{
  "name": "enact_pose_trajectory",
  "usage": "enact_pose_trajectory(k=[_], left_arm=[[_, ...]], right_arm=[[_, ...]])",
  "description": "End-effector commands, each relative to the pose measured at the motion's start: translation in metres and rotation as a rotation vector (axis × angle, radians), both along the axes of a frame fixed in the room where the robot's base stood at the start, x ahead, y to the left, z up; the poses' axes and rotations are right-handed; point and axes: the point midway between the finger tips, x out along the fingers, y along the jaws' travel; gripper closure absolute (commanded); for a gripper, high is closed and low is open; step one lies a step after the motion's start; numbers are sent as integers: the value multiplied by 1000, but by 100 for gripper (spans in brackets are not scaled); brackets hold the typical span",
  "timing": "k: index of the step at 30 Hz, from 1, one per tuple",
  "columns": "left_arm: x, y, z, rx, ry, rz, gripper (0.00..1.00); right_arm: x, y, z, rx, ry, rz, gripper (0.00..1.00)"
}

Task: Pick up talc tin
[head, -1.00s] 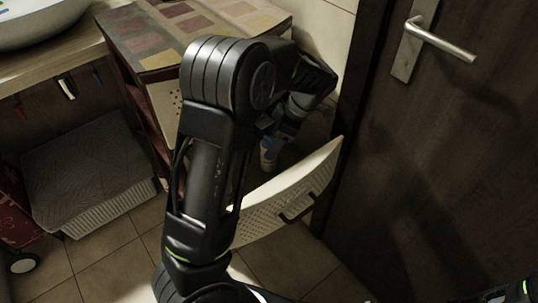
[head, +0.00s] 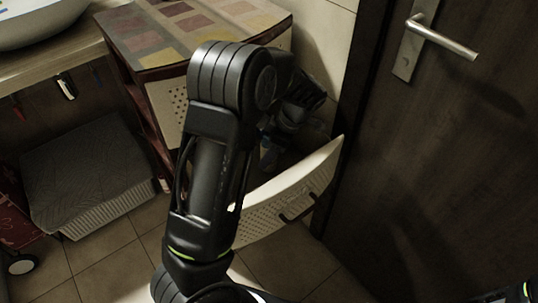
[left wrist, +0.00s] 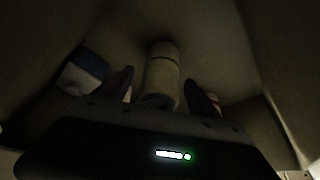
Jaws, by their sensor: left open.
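A pale cylindrical container (left wrist: 162,72), which looks like the talc tin, is in the left wrist view. It lies along the middle of the view on a dim, plain surface. My left gripper (left wrist: 159,77) is open, with one finger on each side of the container; I cannot tell whether either touches it. In the head view my left arm reaches into the pulled-out drawer (head: 290,200), and its fingers and the container are hidden. My right gripper is not in view.
A blue-and-white item (left wrist: 84,70) lies left of the fingers in the drawer. The drawer walls stand close around. The cabinet (head: 170,105) is behind, a dark door (head: 440,150) is at the right, and a grey-lidded basket (head: 85,175) is at the left.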

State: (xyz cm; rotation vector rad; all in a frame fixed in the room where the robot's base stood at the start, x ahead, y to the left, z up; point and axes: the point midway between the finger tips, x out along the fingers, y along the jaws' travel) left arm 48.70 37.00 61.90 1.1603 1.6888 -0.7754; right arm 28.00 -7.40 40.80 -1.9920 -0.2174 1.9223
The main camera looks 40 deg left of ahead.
Motion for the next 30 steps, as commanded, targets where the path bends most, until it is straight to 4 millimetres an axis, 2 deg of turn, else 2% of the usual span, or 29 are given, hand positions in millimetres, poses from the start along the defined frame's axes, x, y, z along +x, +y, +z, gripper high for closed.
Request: enact_pose_trajectory(k=[5,30], left_arm=[[0,0,0,0,0,0,30],[0,0,0,0,0,0,99]], right_arm=[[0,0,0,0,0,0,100],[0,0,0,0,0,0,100]])
